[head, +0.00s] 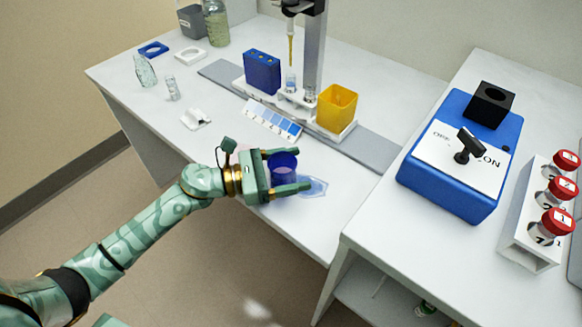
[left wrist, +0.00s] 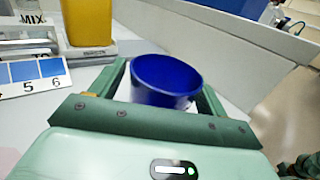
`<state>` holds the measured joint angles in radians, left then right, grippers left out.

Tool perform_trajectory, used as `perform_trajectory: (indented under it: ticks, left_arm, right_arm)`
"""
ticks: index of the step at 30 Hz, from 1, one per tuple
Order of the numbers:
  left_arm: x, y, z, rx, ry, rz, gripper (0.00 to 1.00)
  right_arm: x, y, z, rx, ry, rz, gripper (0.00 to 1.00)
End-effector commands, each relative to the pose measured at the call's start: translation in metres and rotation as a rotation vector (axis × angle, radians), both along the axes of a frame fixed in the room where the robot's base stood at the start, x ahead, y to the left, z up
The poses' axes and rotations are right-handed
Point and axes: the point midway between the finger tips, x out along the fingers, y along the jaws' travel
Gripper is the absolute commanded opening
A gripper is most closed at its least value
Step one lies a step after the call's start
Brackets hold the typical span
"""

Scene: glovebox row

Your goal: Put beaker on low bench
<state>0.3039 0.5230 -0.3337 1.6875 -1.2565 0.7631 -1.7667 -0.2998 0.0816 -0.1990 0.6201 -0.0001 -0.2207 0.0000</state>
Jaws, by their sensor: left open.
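A dark blue, open-topped beaker (head: 284,164) stands upright at the low bench (head: 240,215), near its front edge. My left gripper (head: 290,170) is open, with one finger on each side of the beaker. The left wrist view also shows the beaker (left wrist: 166,78) between the two fingers, its rim facing up. Small gaps or contact at the fingers cannot be told. The beaker's base is partly hidden by the near finger.
A translucent light-blue patch (head: 313,187) lies right of the beaker. A numbered blue colour card (head: 272,121), a yellow container (head: 337,107) and a blue block (head: 262,72) stand behind. The higher bench (head: 400,235) at right holds a blue device (head: 450,190) and red-capped vials (head: 558,190).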

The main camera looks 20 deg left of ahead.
Motion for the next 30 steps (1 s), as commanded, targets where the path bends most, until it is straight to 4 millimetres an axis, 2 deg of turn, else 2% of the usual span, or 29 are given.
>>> perform_trajectory:
  ticks: [2, 5, 12, 18, 22, 30]
  left_arm:
    - [0.0, 0.0, 0.005, 0.0, -0.001, 0.0, 0.76]
    - [-0.007, 0.012, 0.003, 0.002, 0.002, 0.002, 0.76]
    - [-0.038, 0.059, 0.003, 0.002, 0.004, 0.001, 0.76]
    - [-0.058, 0.091, 0.003, 0.002, 0.002, 0.001, 0.76]
    - [-0.063, 0.1, 0.003, -0.001, 0.001, 0.001, 0.76]
    - [-0.065, 0.102, 0.003, 0.0, 0.0, 0.0, 0.76]
  right_arm:
    - [0.002, 0.0, 0.004, 0.001, -0.005, 0.0, 0.36]
    - [0.002, 0.001, 0.004, 0.002, -0.005, 0.0, 0.36]
    - [0.004, 0.002, 0.007, 0.003, -0.009, -0.001, 0.36]
    - [0.005, 0.003, 0.009, 0.004, -0.012, -0.001, 0.36]
    - [0.005, 0.003, 0.009, 0.004, -0.012, -0.001, 0.36]
    - [0.005, 0.003, 0.009, 0.004, -0.012, 0.0, 0.36]
